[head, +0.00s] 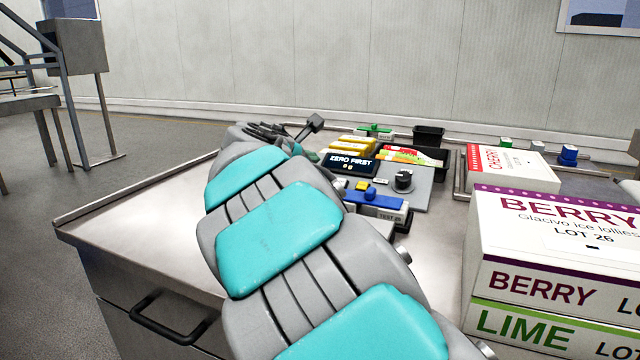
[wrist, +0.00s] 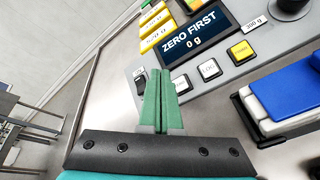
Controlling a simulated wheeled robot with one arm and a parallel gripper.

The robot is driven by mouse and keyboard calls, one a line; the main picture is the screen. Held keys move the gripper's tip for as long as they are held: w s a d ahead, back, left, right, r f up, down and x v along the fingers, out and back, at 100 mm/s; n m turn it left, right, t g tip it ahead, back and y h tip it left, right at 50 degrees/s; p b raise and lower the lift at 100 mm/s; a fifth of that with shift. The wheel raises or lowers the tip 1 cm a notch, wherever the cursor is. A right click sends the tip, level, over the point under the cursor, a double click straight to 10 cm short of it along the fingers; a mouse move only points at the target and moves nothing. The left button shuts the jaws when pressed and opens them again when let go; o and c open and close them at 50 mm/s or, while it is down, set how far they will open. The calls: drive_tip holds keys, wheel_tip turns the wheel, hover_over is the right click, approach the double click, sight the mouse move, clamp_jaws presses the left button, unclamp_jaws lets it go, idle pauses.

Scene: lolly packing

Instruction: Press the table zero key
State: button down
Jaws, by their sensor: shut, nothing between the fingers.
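The grey panel (wrist: 215,87) carries a dark display (wrist: 195,37) that reads "ZERO FIRST" and "0 g". The display also shows in the head view (head: 350,164). Below it in the wrist view are a white key (wrist: 181,84), a second white key (wrist: 209,69) and a yellow key (wrist: 240,51). The labels on the white keys are too small to read surely. My gripper (wrist: 160,72) is shut and empty, its green fingers together. Its tips lie just left of the first white key; I cannot tell their height above the panel. My arm hides the white keys in the head view.
A black knob (head: 403,180) stands right of the display. A blue-topped device (head: 377,199) sits in front of the panel. Yellow boxes (wrist: 155,38) lie behind it. Berry and lime boxes (head: 550,240) stand at the right. The steel table (head: 140,220) is clear at the left.

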drive_tip(key=shift+w+d+f, duration=0.15)
drive_tip(key=shift+w+f, duration=0.2)
drive_tip(key=shift+f, duration=0.45)
drive_tip(key=shift+w+d+f, duration=0.1)
drive_tip(key=shift+w+f, duration=0.25)
drive_tip(key=shift+f, duration=0.45)
drive_tip(key=shift+f, duration=0.1)
idle(0.8)
drive_tip(key=shift+w+f, duration=0.2)
drive_tip(key=shift+f, duration=0.1)
drive_tip(key=shift+w+d+f, duration=0.15)
drive_tip(key=shift+w+f, duration=0.05)
drive_tip(key=shift+f, duration=0.25)
idle(0.8)
idle(0.4)
drive_tip(key=shift+s+r+p, duration=0.4)
drive_tip(key=shift+r+p, duration=0.4)
drive_tip(key=shift+p, duration=0.05)
